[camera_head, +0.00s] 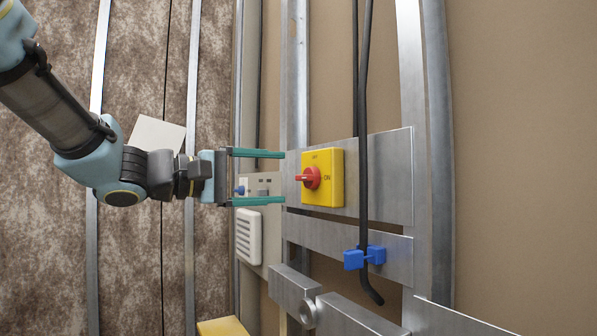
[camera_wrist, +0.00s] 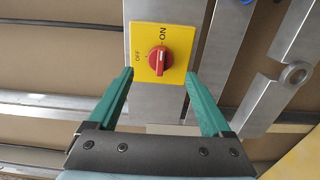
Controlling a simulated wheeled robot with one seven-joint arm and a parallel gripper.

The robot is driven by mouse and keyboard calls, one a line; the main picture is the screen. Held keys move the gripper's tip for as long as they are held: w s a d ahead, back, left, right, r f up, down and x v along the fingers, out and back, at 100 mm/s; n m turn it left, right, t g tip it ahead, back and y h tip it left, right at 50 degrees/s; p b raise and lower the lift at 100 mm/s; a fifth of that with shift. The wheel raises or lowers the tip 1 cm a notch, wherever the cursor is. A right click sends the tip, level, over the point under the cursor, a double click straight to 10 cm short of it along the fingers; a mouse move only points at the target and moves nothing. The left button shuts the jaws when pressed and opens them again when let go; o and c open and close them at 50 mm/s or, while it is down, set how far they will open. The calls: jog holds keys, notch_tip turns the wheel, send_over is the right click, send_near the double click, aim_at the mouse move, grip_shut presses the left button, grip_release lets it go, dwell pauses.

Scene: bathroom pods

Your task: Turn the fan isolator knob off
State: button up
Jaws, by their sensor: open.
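The fan isolator is a yellow square box (camera_head: 331,190) on a metal plate, with a red knob (camera_head: 311,177) on its front. In the wrist view the yellow box (camera_wrist: 174,40) shows at the upper middle, with OFF and ON printed on it. The red knob (camera_wrist: 160,60) has a pale mark pointing toward ON. My gripper (camera_head: 284,178) is open, its two green fingers apart one above the other and facing the box from the left. In the wrist view the gripper (camera_wrist: 159,75) has the knob between and beyond its fingertips. Nothing is held, and I see no contact.
Black cables (camera_head: 363,120) hang just right of the box, with a blue clip (camera_head: 365,257) below. A white vent (camera_head: 249,236) and a small panel with a blue knob (camera_head: 240,190) lie behind my gripper. Metal rails (camera_head: 345,318) run below. A yellow object (camera_head: 222,327) is at the bottom.

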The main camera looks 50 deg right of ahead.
aim_at(300, 178)
jog(key=p+x, duration=0.2)
jog(key=x, duration=0.4)
grip_shut()
dwell(0.7)
